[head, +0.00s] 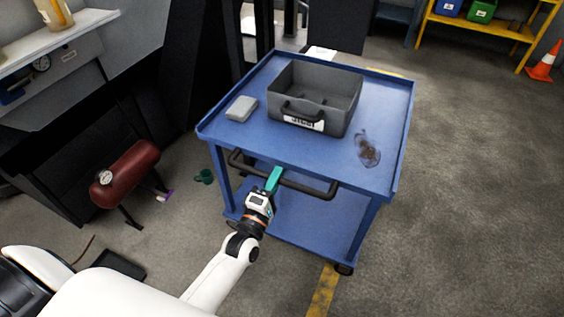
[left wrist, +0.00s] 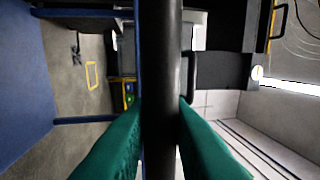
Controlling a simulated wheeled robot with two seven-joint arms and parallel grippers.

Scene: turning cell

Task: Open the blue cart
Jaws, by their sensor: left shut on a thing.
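The blue cart (head: 290,147) stands in front of me, with a flat top and a lower shelf. A dark bar handle (head: 305,187) runs along its near side below the top. My left gripper (head: 274,179), with teal fingers, is shut on this handle near its middle. In the left wrist view the dark handle (left wrist: 161,90) passes between the two green fingers (left wrist: 160,130). My right gripper does not show in either view.
A red tank (head: 127,174) is on the left. A yellow shelf (head: 480,27) and an orange cone (head: 543,66) are at the back right. Floor right of the cart is clear.

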